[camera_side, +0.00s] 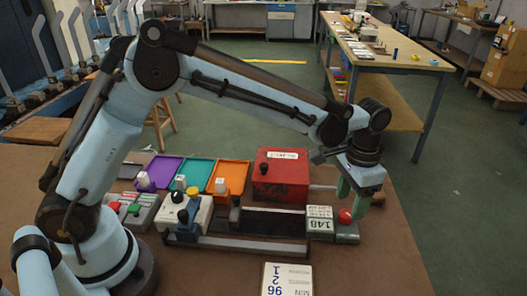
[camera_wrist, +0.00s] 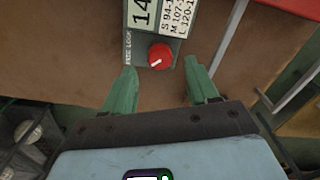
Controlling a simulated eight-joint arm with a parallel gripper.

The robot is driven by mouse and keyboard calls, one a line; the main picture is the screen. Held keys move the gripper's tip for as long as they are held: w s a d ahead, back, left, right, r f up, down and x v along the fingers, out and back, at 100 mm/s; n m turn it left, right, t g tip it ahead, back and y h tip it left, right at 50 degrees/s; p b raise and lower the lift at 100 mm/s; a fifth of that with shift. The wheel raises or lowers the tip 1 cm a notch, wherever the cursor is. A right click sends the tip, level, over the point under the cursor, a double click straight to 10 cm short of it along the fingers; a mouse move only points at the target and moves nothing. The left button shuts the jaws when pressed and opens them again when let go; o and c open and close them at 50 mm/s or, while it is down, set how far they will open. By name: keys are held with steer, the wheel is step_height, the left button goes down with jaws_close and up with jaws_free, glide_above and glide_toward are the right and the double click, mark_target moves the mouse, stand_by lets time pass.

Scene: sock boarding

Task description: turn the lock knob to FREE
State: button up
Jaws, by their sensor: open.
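The lock knob (camera_wrist: 160,55) is red with a white pointer line that seems to slant toward the lower left in the wrist view. Small FREE and LOCK lettering (camera_wrist: 128,48) runs along the block's left edge in the wrist view; I cannot tell which word the pointer faces. My gripper (camera_wrist: 160,82) is open, its green fingers spread either side of the knob's line and apart from it. In the side view my gripper (camera_side: 354,196) is just above the knob (camera_side: 345,216).
A red box (camera_side: 281,178) with a metal rod stands behind the plate. Purple, teal and orange trays (camera_side: 232,179) and a white control box (camera_side: 182,215) lie left. A printed card (camera_side: 287,280) lies in front. The brown table's right front is clear.

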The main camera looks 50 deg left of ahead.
mark_target(348, 213)
step_height(348, 213, up, 9)
stand_by(0.3)
steer(key=shift+f, duration=0.1)
